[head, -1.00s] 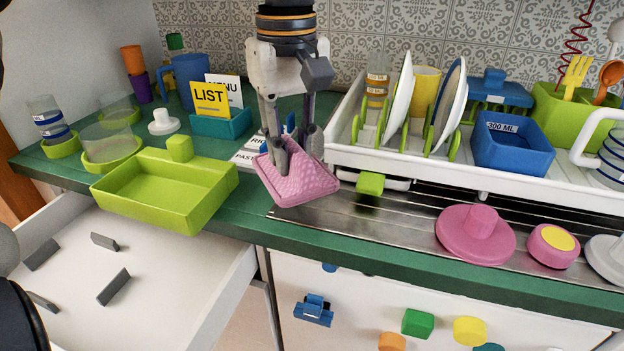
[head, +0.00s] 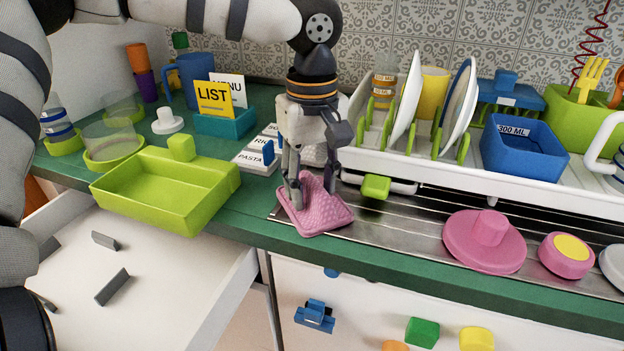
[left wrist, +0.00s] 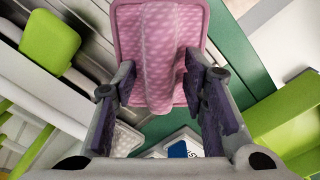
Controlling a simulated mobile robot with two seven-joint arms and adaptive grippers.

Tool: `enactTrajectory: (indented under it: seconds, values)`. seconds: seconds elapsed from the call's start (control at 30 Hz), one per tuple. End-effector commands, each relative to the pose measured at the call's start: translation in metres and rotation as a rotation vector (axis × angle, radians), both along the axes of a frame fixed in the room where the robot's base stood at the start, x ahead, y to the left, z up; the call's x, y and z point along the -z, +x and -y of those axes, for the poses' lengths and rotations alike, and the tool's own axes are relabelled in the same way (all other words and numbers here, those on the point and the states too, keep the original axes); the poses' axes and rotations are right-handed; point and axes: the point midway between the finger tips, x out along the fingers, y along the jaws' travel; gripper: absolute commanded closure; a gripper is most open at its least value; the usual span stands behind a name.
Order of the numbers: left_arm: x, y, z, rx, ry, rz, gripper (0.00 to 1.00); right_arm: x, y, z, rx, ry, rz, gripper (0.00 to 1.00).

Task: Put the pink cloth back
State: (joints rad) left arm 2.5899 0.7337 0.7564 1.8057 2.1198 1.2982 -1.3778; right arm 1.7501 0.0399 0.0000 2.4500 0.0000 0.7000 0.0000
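The pink cloth (head: 318,216) is a textured piece with a raised fold. It is at the left end of the metal drainboard, near the counter's front edge; I cannot tell whether it touches the surface. My left gripper (head: 312,190) points down at it, with one finger on each side of the fold. In the left wrist view the cloth (left wrist: 160,45) spreads beyond the fingertips, and the fold lies between the finger pads (left wrist: 160,80). My right gripper is not in view.
A white dish rack (head: 450,180) with plates stands behind and right. A green tray (head: 165,190) is left, above an open white drawer (head: 160,270). Label cards (head: 255,160) lie behind the cloth. A pink lid (head: 485,242) is on the drainboard.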

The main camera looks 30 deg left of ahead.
Motion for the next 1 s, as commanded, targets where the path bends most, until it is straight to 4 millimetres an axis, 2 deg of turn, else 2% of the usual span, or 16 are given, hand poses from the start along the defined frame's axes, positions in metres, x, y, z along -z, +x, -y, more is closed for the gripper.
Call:
enactTrajectory:
  seconds: [0.27,0.37,0.6,0.7,0.83,1.0]
  values:
    - [-0.002,0.0,0.0,0.0,0.0,0.0,0.59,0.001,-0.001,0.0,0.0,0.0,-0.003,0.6]
    - [-0.018,0.001,0.0,-0.001,0.0,0.005,0.59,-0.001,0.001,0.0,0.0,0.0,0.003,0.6]
    - [-0.085,0.001,0.0,-0.001,-0.001,0.005,0.59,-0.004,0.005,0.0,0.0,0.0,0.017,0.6]
    - [-0.105,0.001,0.0,-0.001,0.0,0.002,0.59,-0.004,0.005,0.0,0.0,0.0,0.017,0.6]
    - [-0.12,0.0,0.0,0.0,0.0,-0.001,0.59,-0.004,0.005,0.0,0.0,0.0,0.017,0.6]
    - [-0.123,0.0,0.0,0.001,-0.001,-0.003,0.59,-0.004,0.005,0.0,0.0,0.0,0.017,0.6]
